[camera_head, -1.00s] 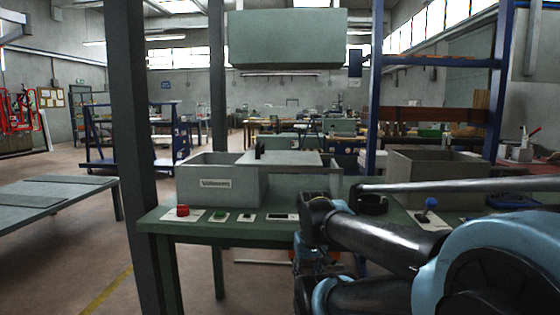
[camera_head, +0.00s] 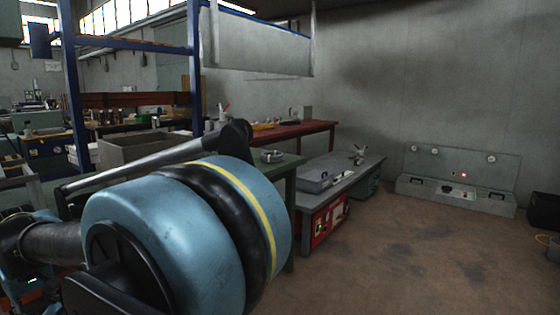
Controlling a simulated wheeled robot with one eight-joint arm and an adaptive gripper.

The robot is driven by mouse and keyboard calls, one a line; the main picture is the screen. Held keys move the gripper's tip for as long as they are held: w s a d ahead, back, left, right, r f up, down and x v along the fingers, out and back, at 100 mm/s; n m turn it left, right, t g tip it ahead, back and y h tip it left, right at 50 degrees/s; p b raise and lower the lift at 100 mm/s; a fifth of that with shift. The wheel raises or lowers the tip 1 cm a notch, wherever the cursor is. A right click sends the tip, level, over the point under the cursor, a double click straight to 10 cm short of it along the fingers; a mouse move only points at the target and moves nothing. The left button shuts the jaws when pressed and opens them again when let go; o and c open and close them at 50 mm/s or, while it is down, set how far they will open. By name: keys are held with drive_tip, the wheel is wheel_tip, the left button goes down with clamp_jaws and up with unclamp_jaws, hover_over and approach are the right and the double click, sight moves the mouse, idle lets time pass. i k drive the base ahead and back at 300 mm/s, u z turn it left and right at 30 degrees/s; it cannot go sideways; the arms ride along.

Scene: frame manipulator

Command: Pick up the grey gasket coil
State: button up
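A small grey round object (camera_head: 272,156), perhaps the gasket coil, sits at the right end of the green table (camera_head: 291,172) in the head view. It is too small to tell for sure what it is. My blue and black arm fills the lower left and hides most of that table. My gripper is not visible in this view.
A grey bin (camera_head: 140,148) stands behind my arm. A low grey bench (camera_head: 350,172) with a red cabinet (camera_head: 328,220) is to the right. A red-topped table (camera_head: 300,132) stands behind.

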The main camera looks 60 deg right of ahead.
sight(271, 156)
drive_tip(key=z, duration=2.15)
drive_tip(key=k, duration=0.35)
drive_tip(key=z, duration=0.9)
drive_tip(key=i, duration=2.05)
drive_tip(key=u, duration=0.7)
drive_tip(key=i, duration=0.35)
drive_tip(key=u, duration=0.3)
